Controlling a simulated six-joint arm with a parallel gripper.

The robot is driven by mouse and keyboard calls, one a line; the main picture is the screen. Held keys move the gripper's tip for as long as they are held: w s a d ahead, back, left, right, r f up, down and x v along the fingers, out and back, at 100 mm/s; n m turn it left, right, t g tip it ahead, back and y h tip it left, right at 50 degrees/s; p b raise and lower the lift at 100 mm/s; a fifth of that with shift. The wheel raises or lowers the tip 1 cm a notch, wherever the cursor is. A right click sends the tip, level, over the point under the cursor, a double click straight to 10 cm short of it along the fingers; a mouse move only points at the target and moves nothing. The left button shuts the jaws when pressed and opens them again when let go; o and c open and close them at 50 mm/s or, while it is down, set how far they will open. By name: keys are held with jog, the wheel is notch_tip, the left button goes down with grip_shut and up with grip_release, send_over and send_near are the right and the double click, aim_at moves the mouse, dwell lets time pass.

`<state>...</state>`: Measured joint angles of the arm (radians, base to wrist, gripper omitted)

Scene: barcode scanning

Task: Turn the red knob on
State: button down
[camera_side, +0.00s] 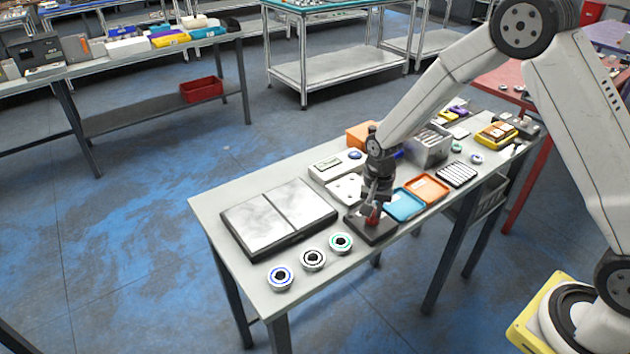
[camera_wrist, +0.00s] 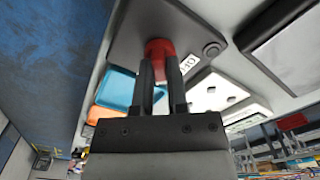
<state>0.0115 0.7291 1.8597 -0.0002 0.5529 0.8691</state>
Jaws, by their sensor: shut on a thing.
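The red knob (camera_wrist: 158,47) sits on a dark base plate (camera_wrist: 190,25) with a small white label beside it. In the side view, the knob (camera_side: 373,219) shows just below my gripper (camera_side: 372,205), on the same dark base (camera_side: 362,234) near the table's front edge. In the wrist view, the two dark fingers of my gripper (camera_wrist: 160,68) are on either side of the knob and shut on it. The fingers hide part of the knob, and its turned position cannot be told.
A scale-like box with pale marbled plates (camera_side: 275,215) lies left of the base. Several round ringed pieces, including a green one (camera_side: 341,243), lie in front. A blue tray (camera_side: 405,205) and an orange tray (camera_side: 428,188) are close on the right.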

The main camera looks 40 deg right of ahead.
jog(key=m, duration=0.3)
jog(key=shift+m, duration=0.4)
jog(key=m, duration=0.4)
dwell(0.3)
jog(key=c, duration=0.6)
grip_release()
jog(key=shift+c, duration=0.2)
jog(key=shift+r, duration=0.1)
jog(key=shift+r, duration=3.85)
